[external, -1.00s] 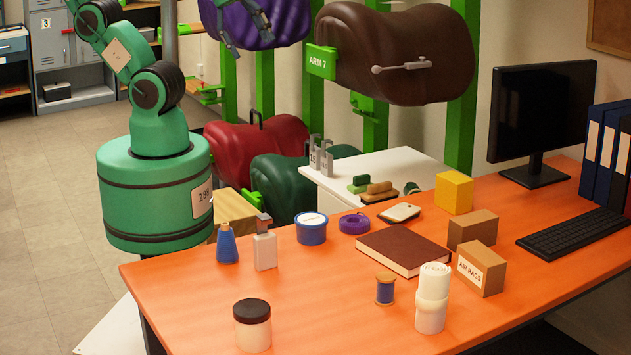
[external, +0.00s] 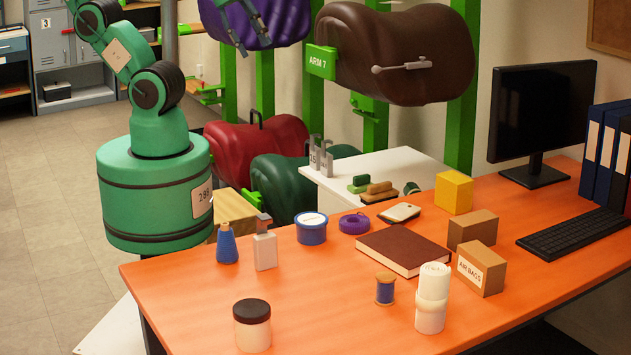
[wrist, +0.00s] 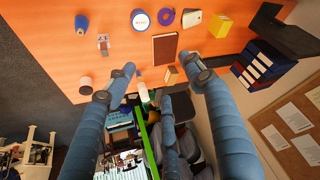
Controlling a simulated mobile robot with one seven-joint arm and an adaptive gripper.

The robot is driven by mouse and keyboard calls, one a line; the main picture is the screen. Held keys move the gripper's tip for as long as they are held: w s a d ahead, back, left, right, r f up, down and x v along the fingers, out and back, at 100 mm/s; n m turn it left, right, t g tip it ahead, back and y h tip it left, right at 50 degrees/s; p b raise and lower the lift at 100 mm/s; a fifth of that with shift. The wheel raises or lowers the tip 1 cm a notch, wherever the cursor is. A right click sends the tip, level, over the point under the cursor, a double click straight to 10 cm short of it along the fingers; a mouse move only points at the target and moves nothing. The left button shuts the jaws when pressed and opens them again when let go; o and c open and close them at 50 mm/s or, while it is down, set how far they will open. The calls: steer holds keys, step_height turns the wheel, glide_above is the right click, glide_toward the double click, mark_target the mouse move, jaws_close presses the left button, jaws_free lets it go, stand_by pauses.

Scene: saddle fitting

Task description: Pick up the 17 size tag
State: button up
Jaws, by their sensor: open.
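Two upright grey size tags with hooked tops stand close together on the white cabinet top, a left tag (external: 315,156) and a right tag (external: 326,160). Their numbers are too small to read surely, so I cannot tell which is 17. My gripper (external: 247,32) is high up at the top of the external view, in front of the purple saddle and well above the tags. In the wrist view its blue-grey fingers (wrist: 158,80) are spread apart with nothing between them. I cannot make out the tags in the wrist view.
Brushes (external: 372,188) lie beside the tags on the white cabinet (external: 415,165). The brown saddle (external: 398,55) on its green rack overhangs behind.

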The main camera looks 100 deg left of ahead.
steer(key=n+g+p, duration=0.2)
steer(key=n+g, duration=0.4)
steer(key=n, duration=0.3)
glide_above(265, 217)
steer(key=f, duration=3)
steer(key=shift+a+f, duration=0.15)
steer(key=shift+a, duration=0.1)
steer(key=shift+d+f, duration=0.2)
steer(key=shift+f, duration=0.15)
step_height(265, 217, down, 8)
steer(key=shift+f+b, duration=0.2)
steer(key=shift+b, duration=0.65)
steer(key=shift+f, duration=0.1)
